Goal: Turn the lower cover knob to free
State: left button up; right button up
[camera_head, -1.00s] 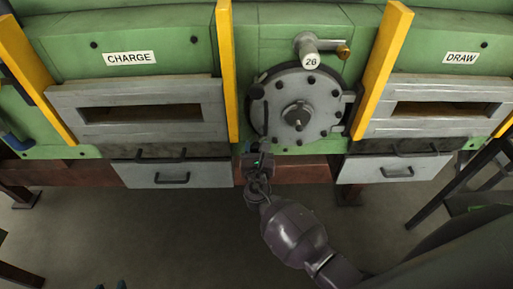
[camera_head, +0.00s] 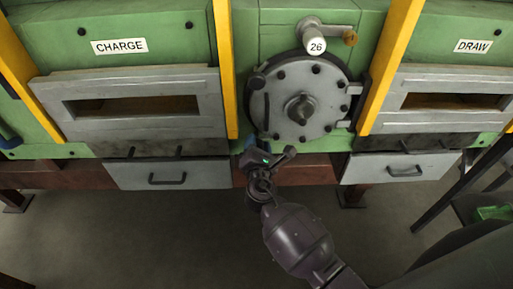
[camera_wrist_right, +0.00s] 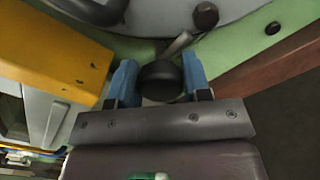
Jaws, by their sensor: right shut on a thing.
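The round grey cover (camera_head: 286,77) with dark bolts around its rim and a hub in the middle is on the green furnace front. The lower cover knob (camera_wrist_right: 160,80) is a round black knob in the right wrist view, close below the cover's edge. My right gripper (camera_wrist_right: 161,84) is shut on it, with a blue finger on each side. In the head view my right gripper (camera_head: 261,153) is at the cover's lower left edge and hides most of the knob. An upper knob (camera_head: 258,82) is at the cover's left edge. My left gripper is out of view.
Yellow posts (camera_head: 225,70) flank the cover, with another post (camera_head: 390,65) on the right. CHARGE (camera_head: 119,46) and DRAW (camera_head: 473,46) openings are on either side. Grey drawers (camera_head: 168,172) sit below.

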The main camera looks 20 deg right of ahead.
jog(key=m+b, duration=0.1)
jog(key=m, duration=0.1)
jog(key=shift+f+m+b, duration=0.4)
jog(key=shift+m+b, duration=0.3)
jog(key=shift+m, duration=0.2)
jog(key=shift+m+b, duration=0.55)
jog(key=shift+m, duration=0.35)
jog(key=shift+m+b, duration=0.5)
jog(key=shift+m, duration=0.3)
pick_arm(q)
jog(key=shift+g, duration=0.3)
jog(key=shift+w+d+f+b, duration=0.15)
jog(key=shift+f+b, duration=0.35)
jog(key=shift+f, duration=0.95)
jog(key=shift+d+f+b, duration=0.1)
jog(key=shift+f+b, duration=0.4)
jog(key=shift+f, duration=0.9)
pick_arm(e)
jog(key=shift+m, duration=1.9)
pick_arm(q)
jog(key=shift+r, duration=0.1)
pick_arm(e)
jog(key=shift+r, duration=0.15)
